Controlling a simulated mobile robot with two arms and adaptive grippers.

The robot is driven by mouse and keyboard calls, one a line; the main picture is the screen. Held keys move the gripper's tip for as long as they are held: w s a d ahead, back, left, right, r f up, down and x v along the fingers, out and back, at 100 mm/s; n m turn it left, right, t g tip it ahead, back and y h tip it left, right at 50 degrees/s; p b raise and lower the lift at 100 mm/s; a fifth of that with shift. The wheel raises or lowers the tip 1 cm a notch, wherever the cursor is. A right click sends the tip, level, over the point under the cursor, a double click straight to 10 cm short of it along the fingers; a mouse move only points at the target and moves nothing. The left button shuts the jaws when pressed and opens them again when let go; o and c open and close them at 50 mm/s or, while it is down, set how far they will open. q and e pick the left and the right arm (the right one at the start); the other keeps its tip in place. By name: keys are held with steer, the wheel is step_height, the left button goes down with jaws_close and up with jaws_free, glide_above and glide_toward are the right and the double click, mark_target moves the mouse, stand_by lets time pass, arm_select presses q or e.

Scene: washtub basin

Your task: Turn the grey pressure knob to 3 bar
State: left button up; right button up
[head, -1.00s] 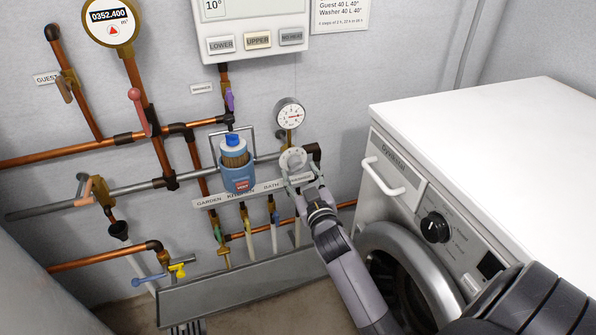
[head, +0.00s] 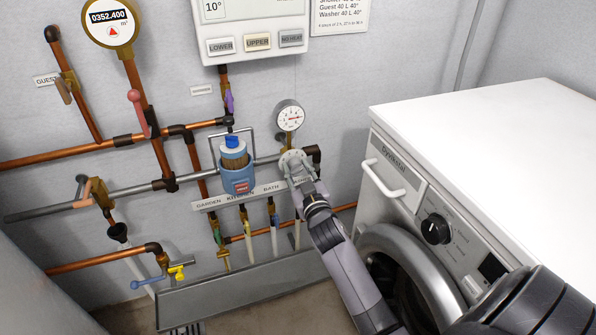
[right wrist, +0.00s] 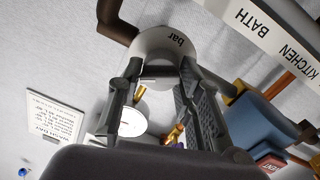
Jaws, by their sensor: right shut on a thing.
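The grey pressure knob (head: 289,156) sits on the pipe just below the round white pressure gauge (head: 290,117). In the right wrist view the knob (right wrist: 178,40) shows a "bar" mark on its pale round body. My right gripper (head: 296,167) reaches it from below and is shut on it, hiding part of it in the head view. Its two fingers (right wrist: 158,75) lie on either side of the knob in the wrist view. The gauge (right wrist: 133,119) shows between the fingers there. The gauge's reading is too small to tell. My left gripper is not in view.
A blue filter container (head: 238,180) hangs left of the knob, with a label rail (head: 222,200) and several small valves below. The white washing machine (head: 480,130) stands to the right of my forearm. A grey trough (head: 240,288) lies low along the wall.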

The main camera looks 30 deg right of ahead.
steer(key=c, duration=0.4)
